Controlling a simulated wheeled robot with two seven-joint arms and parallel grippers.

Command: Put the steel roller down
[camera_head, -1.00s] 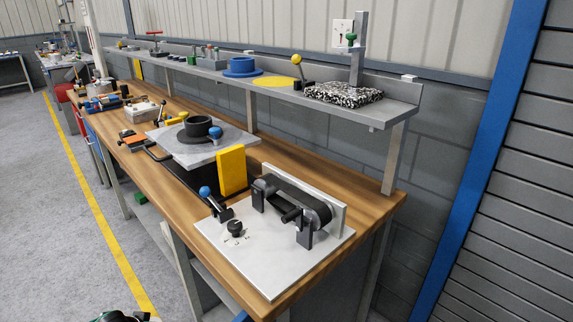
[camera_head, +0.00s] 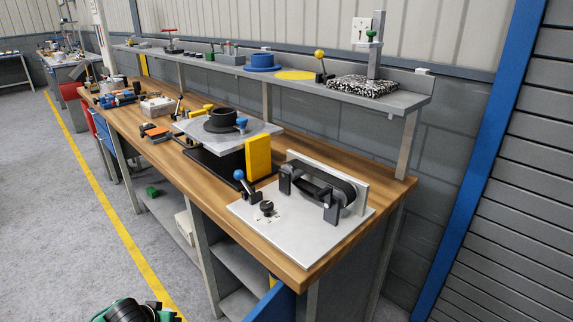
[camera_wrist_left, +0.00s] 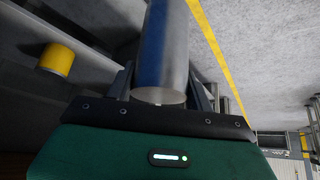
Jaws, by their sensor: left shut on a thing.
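The steel roller (camera_wrist_left: 165,50) is a smooth metal cylinder in the left wrist view, reaching from near my left gripper's palm up past the top edge. My left gripper (camera_wrist_left: 160,92) is shut on it, with a dark finger on each side. Its near end face shows; its far end is out of frame. In the head view only a green and black part of my arm (camera_head: 130,312) shows at the bottom edge, and the roller cannot be made out there. My right gripper is not in view.
The wooden bench (camera_head: 290,258) holds a grey plate with a belt fixture (camera_head: 320,192), a blue-knobbed lever (camera_head: 245,185) and a raised plate with a dark ring (camera_head: 221,121). A shelf (camera_head: 300,91) runs behind. A yellow cylinder (camera_wrist_left: 57,58) shows in the left wrist view.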

